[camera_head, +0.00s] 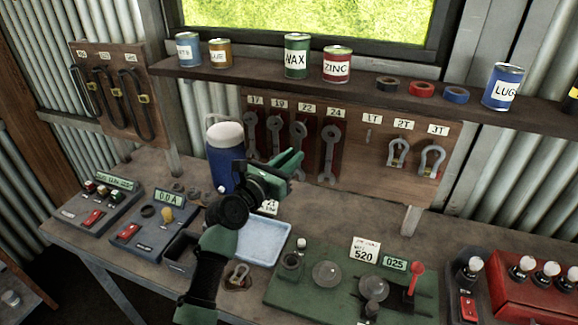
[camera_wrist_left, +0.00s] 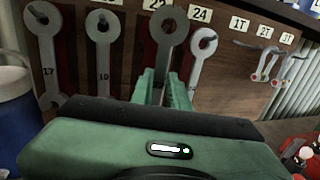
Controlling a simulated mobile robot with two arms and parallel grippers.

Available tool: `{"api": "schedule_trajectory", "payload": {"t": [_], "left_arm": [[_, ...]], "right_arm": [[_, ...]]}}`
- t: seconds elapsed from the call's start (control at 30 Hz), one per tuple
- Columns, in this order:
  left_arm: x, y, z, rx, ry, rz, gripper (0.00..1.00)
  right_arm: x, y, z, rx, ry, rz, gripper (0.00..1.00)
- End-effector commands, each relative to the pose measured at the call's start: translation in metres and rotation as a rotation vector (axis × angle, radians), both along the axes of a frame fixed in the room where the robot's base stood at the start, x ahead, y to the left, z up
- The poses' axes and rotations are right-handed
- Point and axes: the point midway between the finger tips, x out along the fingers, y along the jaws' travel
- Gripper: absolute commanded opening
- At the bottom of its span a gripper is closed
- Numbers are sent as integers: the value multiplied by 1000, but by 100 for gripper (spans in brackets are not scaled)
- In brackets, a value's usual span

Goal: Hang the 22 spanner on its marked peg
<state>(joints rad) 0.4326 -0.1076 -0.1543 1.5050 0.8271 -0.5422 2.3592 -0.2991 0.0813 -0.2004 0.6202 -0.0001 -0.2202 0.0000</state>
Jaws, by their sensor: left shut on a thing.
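My left gripper (camera_head: 292,165) is in front of the wooden tool board (camera_head: 362,178), shut on the lower part of the 22 spanner (camera_head: 299,138). The spanner is grey and upright, its ring end up, in front of the marked place below the 22 label (camera_head: 307,108). In the left wrist view the spanner (camera_wrist_left: 169,42) rises from between the green fingers (camera_wrist_left: 165,88), and its ring end overlaps the 22 label. I cannot tell whether the peg is through the ring. My right gripper is not in view.
The 17 spanner (camera_head: 250,130), 19 spanner (camera_head: 275,133) and 24 spanner (camera_head: 329,152) hang alongside. Shackles (camera_head: 398,152) hang at the right. A blue flask (camera_head: 222,160) stands left of my gripper. A pale blue tray (camera_head: 262,243) lies below. A shelf with tins (camera_head: 297,55) runs above.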

Motion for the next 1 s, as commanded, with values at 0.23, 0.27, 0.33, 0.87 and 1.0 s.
{"api": "schedule_trajectory", "payload": {"t": [0.23,0.27,0.33,0.87,1.0], "left_arm": [[15,-5,-2,-1,-3,0,0],[16,-6,-3,0,-2,-1,0],[20,-7,-3,-2,-3,-1,0],[37,-12,-11,-2,-1,0,0],[38,-12,-12,0,-2,0,0]], "right_arm": [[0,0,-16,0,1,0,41],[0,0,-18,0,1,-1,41],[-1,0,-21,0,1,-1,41],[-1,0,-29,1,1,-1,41],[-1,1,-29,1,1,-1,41]]}}
